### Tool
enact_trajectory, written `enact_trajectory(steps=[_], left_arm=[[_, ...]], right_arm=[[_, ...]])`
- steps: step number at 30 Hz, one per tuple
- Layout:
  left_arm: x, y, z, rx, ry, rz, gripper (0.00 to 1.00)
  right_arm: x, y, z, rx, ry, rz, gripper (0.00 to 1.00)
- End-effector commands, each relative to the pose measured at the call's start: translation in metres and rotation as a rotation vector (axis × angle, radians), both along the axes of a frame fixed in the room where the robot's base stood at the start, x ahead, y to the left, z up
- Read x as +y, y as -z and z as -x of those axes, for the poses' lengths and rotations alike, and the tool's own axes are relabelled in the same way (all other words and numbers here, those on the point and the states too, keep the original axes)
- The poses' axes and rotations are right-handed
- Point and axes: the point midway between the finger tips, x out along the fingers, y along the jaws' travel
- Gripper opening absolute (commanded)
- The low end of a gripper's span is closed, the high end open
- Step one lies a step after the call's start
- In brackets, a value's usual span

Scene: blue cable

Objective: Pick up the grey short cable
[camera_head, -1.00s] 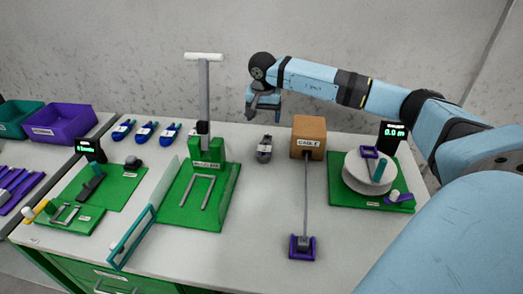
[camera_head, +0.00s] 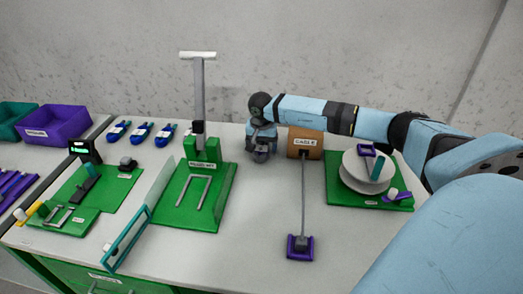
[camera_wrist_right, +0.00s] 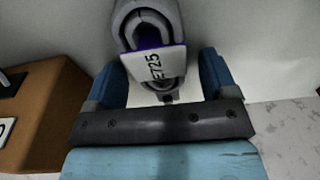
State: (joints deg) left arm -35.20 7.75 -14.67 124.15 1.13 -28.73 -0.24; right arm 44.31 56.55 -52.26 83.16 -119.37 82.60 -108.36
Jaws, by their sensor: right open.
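The grey short cable (camera_wrist_right: 150,30) is a small coiled bundle with a white label, seen between the fingers in the right wrist view. In the head view the grey cable (camera_head: 261,153) lies on the table left of the cable box, partly hidden by my gripper. My right gripper (camera_head: 262,146) is lowered over it, and in the right wrist view its two blue fingers (camera_wrist_right: 160,80) stand open on either side of the bundle. I cannot tell whether they touch it. My left gripper is not in view.
A brown box (camera_head: 305,143) labelled CABLE stands just right of the gripper, its cable running to a purple holder (camera_head: 300,248). A green fixture with a tall post (camera_head: 199,100) stands to the left. A green board with a round spool (camera_head: 367,172) is to the right. Blue bundles (camera_head: 141,133) lie at the back left.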

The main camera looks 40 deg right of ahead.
Motion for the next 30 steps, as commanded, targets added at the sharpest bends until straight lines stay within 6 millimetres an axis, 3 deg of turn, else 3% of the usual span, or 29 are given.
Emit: enact_trajectory(steps=[5, 12, 23, 30], left_arm=[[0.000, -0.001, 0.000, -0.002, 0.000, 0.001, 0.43], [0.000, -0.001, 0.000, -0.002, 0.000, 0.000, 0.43], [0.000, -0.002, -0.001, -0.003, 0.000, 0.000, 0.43], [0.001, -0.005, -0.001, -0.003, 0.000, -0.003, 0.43]], right_arm=[[0.000, -0.001, 0.000, -0.001, 0.000, 0.000, 0.76], [0.000, -0.001, 0.000, -0.001, 0.000, 0.001, 0.25], [0.000, -0.005, 0.000, -0.002, 0.001, 0.001, 0.24], [-0.001, -0.034, -0.001, -0.004, 0.001, 0.001, 0.24]])
